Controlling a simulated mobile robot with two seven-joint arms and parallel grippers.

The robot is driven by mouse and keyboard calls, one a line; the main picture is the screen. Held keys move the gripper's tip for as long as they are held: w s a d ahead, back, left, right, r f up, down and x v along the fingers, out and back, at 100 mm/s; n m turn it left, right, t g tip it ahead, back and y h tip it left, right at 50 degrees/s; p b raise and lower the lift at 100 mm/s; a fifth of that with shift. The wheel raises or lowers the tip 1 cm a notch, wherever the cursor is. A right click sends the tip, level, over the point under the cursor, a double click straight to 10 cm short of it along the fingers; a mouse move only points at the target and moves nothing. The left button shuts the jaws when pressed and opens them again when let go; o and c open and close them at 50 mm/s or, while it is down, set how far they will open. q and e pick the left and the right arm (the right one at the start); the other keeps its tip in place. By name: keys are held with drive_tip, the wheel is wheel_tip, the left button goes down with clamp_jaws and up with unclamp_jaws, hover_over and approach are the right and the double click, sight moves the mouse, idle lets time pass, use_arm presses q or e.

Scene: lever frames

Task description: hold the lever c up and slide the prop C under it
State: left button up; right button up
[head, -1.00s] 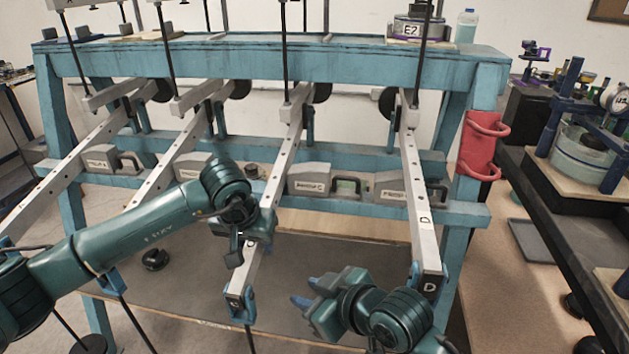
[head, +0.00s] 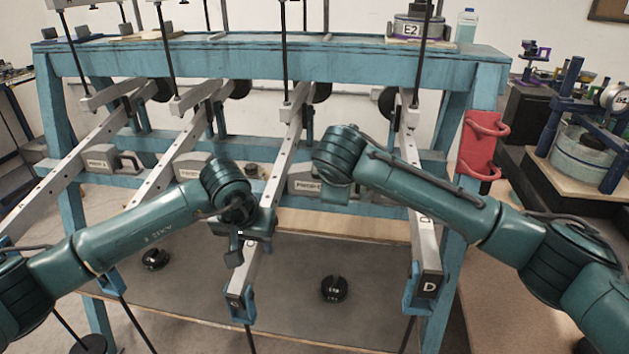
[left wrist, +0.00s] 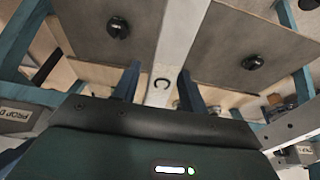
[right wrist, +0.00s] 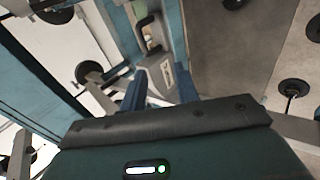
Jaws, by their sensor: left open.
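Lever c (head: 262,218) is a pale metal bar with holes, running from the frame down toward me. Prop C (head: 304,186) is a grey block on the blue rail right of the lever, partly hidden by my right arm. In the right wrist view my right gripper (right wrist: 160,92) is open; the prop, with its black handle (right wrist: 149,35), lies just beyond its fingertips.
Lever D (head: 425,245) is at the right, partly behind my right arm. Two more levers and their props, such as Prop D-side's opposite neighbour (head: 100,160), stand left. A red holder (head: 479,145) hangs on the right post. A black weight (head: 334,288) is below.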

drive_tip(key=shift+t+h, duration=0.4)
drive_tip(key=shift+h, duration=0.1)
drive_tip(key=shift+w+d+r+x, duration=0.15)
drive_tip(key=shift+d+r+x, duration=0.1)
drive_tip(key=shift+x, duration=1.75)
drive_tip(key=shift+w+d+r+x, duration=0.15)
drive_tip(key=shift+w+r+x, duration=0.1)
drive_tip(key=shift+x, duration=1.8)
drive_tip(key=shift+w+d+r+x, duration=0.1)
drive_tip(key=shift+d+r+x, duration=0.1)
drive_tip(key=shift+x, duration=1.8)
use_arm(q)
drive_tip(key=shift+c, duration=0.5)
clamp_jaws()
use_arm(e)
drive_tip(key=shift+f, duration=0.1)
drive_tip(key=shift+d, duration=0.1)
use_arm(q)
drive_tip(key=shift+r, duration=0.15)
